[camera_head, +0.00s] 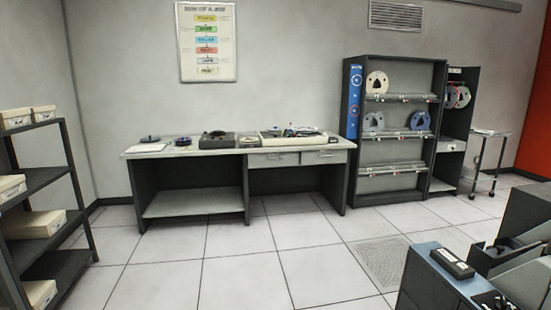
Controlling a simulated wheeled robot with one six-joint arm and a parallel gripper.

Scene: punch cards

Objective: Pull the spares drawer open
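A long grey workbench (180,154) stands against the back wall. Two pale drawers sit side by side under the right part of its top: a left drawer (273,159) and a right drawer (324,157). Both look shut, each with a small dark handle. A further pale drawer-like front (450,146) shows in the narrow dark cabinet at the right. No label is readable, so I cannot tell which one is the spares drawer. My gripper is not in view.
Clear tiled floor (230,275) lies before the workbench. A reel rack (440,90) stands right of it, with a small side table (492,133) beyond. Shelves with boxes (40,183) stand at left. A blue-topped machine (440,268) fills the lower right.

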